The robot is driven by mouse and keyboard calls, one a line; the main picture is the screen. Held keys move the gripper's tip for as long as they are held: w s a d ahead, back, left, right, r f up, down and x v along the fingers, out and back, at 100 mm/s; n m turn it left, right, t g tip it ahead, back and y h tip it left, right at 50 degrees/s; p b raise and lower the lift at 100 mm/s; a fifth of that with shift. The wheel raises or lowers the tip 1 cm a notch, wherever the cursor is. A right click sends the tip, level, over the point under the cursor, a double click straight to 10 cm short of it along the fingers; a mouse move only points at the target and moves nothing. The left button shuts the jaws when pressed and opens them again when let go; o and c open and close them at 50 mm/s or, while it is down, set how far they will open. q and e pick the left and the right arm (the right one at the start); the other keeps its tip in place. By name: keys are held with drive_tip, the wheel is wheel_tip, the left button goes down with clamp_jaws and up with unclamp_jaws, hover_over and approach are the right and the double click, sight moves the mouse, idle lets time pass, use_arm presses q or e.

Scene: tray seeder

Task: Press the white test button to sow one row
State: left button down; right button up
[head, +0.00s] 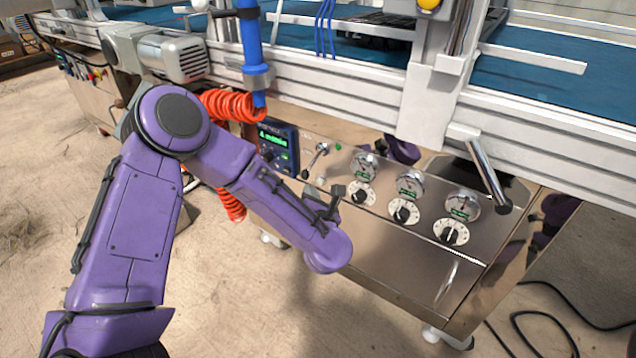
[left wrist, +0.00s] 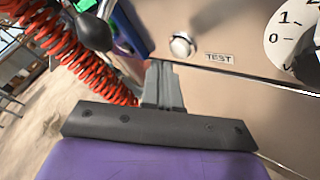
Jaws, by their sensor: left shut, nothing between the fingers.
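The white test button (left wrist: 182,45) is a round, pale knob on the steel panel in the left wrist view, with a TEST label (left wrist: 219,58) to its right. My left gripper (left wrist: 160,68) is shut and empty. Its fingertips are just below and left of the button in the wrist view, apart from it in the picture. In the head view my left gripper (head: 337,192) is in front of the control panel (head: 375,245). My right gripper is not in view.
A display (head: 278,141), a lever (head: 318,158) and several dials and gauges, including a dial (head: 402,212), are on the panel. Red coiled hose (head: 230,105) hangs beside my left arm. A handle (head: 487,175) juts out at the right. The blue conveyor (head: 545,75) runs above.

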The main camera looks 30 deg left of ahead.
use_arm(q)
drive_tip(key=shift+w, duration=0.1)
drive_tip(key=shift+w, duration=0.3)
drive_tip(key=shift+w, duration=0.5)
idle(0.6)
drive_tip(key=shift+s, duration=0.9)
drive_tip(key=s+p, duration=0.1)
drive_tip(key=s, duration=0.4)
drive_tip(key=shift+a, duration=0.2)
